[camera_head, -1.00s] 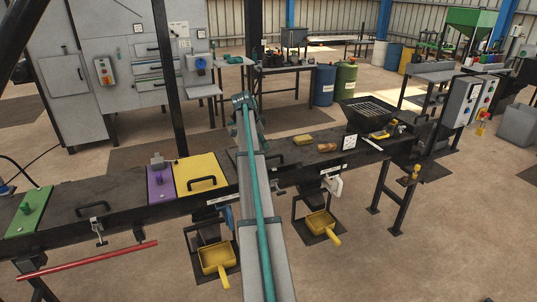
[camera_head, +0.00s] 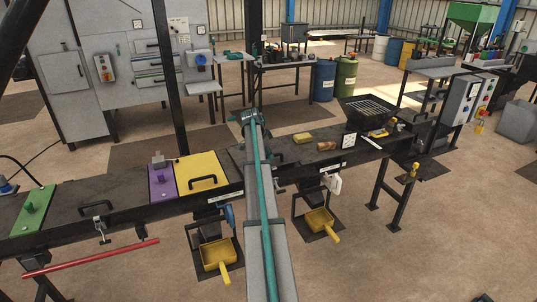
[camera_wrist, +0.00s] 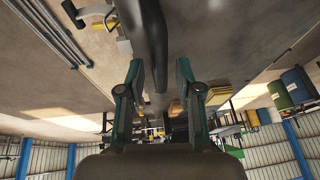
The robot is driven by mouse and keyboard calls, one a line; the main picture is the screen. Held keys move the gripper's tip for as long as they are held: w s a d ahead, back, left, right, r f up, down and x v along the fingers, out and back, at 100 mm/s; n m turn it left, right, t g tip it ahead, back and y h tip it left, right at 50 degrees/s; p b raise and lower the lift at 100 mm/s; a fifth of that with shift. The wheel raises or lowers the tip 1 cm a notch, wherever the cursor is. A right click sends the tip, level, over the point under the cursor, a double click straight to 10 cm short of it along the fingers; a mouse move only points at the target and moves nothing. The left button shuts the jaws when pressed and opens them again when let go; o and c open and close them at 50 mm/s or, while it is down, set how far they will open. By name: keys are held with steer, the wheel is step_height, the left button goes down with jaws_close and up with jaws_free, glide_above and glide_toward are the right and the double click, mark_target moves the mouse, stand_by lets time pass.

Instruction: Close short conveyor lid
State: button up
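The conveyor (camera_head: 130,205) runs across the head view, with flat lids along its top. A yellow lid (camera_head: 205,165) with a black handle lies left of my arm. A dark lid with a black handle (camera_head: 95,208) lies further left. Both look flat. Which one is the short lid, I cannot tell. My gripper (camera_wrist: 161,75) is over the conveyor, right of the yellow lid; it shows in the head view too (camera_head: 256,130). In the wrist view its fingers are apart, and a dark curved bar (camera_wrist: 152,35) reaches between them, possibly a handle. The conveyor part behind my arm is hidden.
A purple panel (camera_head: 162,182) and a green panel (camera_head: 33,210) sit on the conveyor. A red bar (camera_head: 90,259) sticks out in front.

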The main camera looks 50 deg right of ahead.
jaws_close()
steer(key=shift+s+a+f+b, duration=0.1)
steer(key=shift+s+f+b, duration=0.05)
steer(key=shift+f+b, duration=0.45)
steer(key=shift+s+a+f+b, duration=0.15)
steer(key=shift+f+b, duration=0.25)
steer(key=shift+f, duration=0.35)
steer(key=shift+o, duration=1.4)
jaws_free()
steer(key=shift+r, duration=0.1)
steer(key=v, duration=1.2)
